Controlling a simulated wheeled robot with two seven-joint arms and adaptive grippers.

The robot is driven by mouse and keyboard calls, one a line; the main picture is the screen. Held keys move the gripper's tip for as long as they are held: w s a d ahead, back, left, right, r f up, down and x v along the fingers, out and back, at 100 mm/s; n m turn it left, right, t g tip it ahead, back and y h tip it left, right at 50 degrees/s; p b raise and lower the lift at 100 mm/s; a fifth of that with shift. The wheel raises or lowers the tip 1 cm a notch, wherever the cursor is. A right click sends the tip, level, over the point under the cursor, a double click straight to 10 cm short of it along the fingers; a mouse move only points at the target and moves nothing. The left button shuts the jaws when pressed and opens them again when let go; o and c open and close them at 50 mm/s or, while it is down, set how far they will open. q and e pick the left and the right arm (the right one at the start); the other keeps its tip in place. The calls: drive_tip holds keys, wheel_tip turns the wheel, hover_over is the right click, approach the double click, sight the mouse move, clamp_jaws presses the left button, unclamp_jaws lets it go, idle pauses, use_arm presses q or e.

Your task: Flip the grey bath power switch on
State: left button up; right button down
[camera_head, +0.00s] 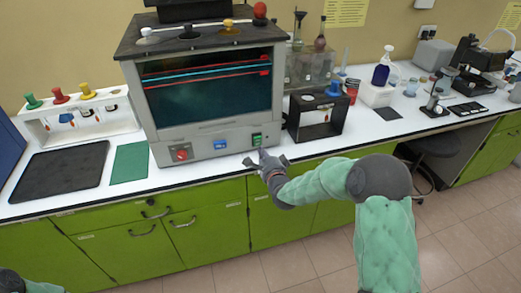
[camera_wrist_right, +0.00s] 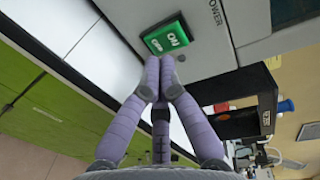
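The grey bath (camera_head: 215,140) stands on the bench with a dark glass window and a grey front panel. Its power switch (camera_head: 257,139) is a green rocker at the panel's lower right. In the right wrist view the switch (camera_wrist_right: 166,38) shows as a green block with white "ON" lettering, next to the word POWER. My right gripper (camera_head: 267,160) is just in front of and below the switch. Its fingertips (camera_wrist_right: 160,78) are together, with nothing between them, close to the switch's edge; I cannot tell whether they touch it. My left gripper is out of view.
A red knob (camera_head: 181,154) and a blue display (camera_head: 220,145) share the panel. A black stand (camera_head: 317,117) is close on the right. A green mat (camera_head: 130,163) and black mat (camera_head: 62,170) lie left. Green cabinets (camera_head: 215,232) are below the bench edge.

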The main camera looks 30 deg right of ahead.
sight(258, 141)
drive_tip(key=shift+w+d+r, duration=0.15)
drive_tip(key=shift+w+r, duration=0.05)
drive_tip(key=shift+w, duration=0.5)
drive_tip(key=shift+w+d+r, duration=0.15)
drive_tip(key=shift+w, duration=0.5)
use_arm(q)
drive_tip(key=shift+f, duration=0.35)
use_arm(e)
drive_tip(key=w+r+g+p, duration=0.1)
drive_tip(key=p, duration=0.1)
drive_tip(key=shift+d+r+g+p, duration=0.1)
drive_tip(key=shift+r+g+p, duration=0.05)
drive_tip(key=shift+g+p, duration=0.15)
use_arm(q)
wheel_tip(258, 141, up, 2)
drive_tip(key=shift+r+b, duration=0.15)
drive_tip(key=shift+b, duration=0.25)
use_arm(e)
drive_tip(key=shift+f, duration=0.4)
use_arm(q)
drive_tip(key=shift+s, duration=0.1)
use_arm(e)
drive_tip(key=shift+s, duration=0.1)
